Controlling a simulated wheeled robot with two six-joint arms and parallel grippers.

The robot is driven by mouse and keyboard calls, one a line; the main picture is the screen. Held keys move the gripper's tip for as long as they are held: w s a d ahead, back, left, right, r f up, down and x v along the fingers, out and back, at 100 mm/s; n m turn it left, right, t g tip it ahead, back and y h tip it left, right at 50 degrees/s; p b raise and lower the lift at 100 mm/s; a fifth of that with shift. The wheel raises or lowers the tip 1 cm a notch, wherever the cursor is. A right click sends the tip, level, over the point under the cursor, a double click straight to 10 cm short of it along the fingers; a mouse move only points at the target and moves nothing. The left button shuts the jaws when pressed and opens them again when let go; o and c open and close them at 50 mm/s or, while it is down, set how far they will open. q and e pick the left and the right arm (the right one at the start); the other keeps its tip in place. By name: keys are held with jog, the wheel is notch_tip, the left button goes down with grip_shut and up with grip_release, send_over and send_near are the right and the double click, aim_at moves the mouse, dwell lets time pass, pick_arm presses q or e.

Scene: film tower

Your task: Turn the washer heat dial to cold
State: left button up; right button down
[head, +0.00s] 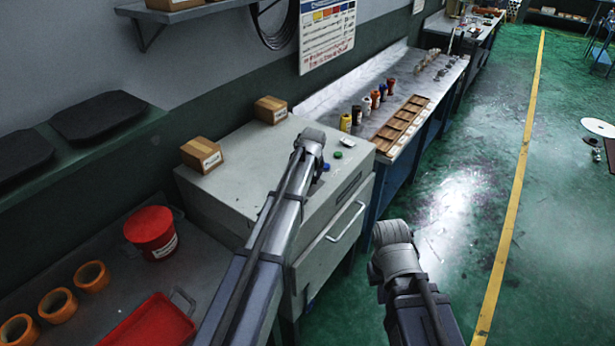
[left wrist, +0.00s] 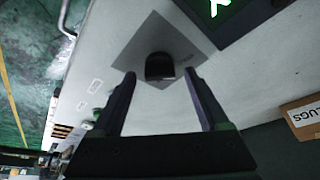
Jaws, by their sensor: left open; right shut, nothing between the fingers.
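The heat dial (left wrist: 160,67) is a dark round knob on a grey square plate (left wrist: 138,50) on the washer's pale top in the left wrist view. My left gripper (left wrist: 160,76) is open, with one finger on each side of the dial; whether they touch it I cannot tell. The washer (head: 240,180) is the grey cabinet in the head view. My left arm reaches over its top and hides the dial there. My right gripper (head: 393,242) is low, right of the washer above the green floor; its fingertips are hard to make out.
Two cardboard boxes stand on the washer's top: a front one (head: 202,154) and a rear one (head: 270,110). A dark panel with a green symbol (left wrist: 220,8) lies near the dial. A red bucket (head: 151,232) stands at left.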

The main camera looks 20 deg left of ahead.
pick_arm(q)
jog(key=shift+r, duration=0.15)
jog(key=p+v, duration=0.7)
jog(key=shift+r, duration=0.25)
jog(key=shift+s, duration=0.1)
jog(key=s+d+f+m+g+b, duration=0.1)
jog(key=s+d, duration=0.4)
jog(key=s, duration=0.6)
jog(key=s+d+f+m+g+b, duration=0.2)
jog(key=s+d+m, duration=0.3)
jog(key=s, duration=0.6)
jog(key=s+d+f+m+g+b, duration=0.1)
jog(key=s+d+f+m, duration=0.2)
jog(key=s, duration=0.8)
jog(key=d, duration=0.2)
jog(key=shift+s+d+f+h+b, duration=0.2)
jog(key=shift+s+d+h+b, duration=0.05)
jog(key=shift+d+h+b, duration=0.15)
